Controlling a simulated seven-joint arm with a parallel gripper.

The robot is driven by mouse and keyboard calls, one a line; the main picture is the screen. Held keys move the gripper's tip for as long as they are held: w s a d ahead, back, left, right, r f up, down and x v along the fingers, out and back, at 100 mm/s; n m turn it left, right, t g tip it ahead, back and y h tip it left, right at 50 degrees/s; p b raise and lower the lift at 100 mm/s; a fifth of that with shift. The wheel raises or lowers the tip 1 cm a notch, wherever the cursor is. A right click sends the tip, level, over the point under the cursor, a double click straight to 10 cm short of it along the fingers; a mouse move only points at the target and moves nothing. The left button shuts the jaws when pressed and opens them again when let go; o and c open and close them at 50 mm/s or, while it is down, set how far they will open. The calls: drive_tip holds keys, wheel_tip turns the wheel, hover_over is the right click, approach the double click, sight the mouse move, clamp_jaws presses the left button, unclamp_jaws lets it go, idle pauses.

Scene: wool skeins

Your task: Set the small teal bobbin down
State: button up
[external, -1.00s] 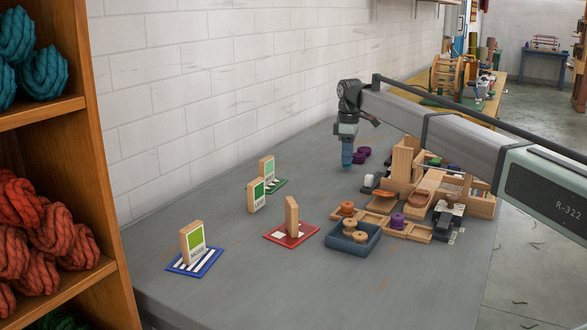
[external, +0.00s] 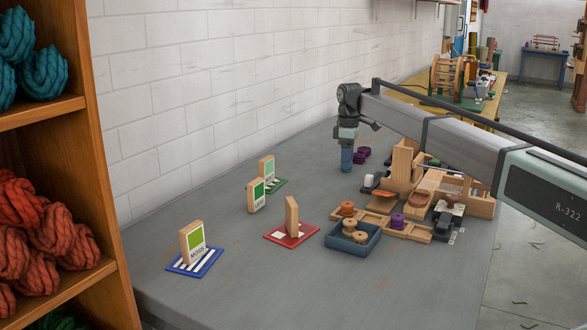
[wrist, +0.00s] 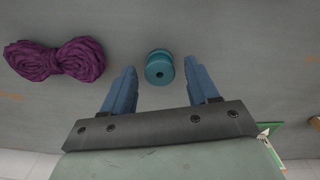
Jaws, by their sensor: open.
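The small teal bobbin (wrist: 160,68) shows in the wrist view on the grey table, just beyond and between the two blue fingers. The fingers of my gripper (wrist: 164,78) are spread apart, with clear space between each finger and the bobbin. In the external view my gripper (external: 346,165) points down close to the table near the wall. The bobbin cannot be made out there.
A purple skein (wrist: 56,59) lies left of the bobbin. In the external view, wooden racks and blocks (external: 403,165) stand right of my gripper. A blue tray (external: 372,244) holds wooden bobbins. A red mat (external: 275,236) bears a wooden block. The table before my gripper is clear.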

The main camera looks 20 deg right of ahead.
wheel_tip(320, 180, up, 12)
drive_tip(key=shift+r, duration=0.2)
idle(0.4)
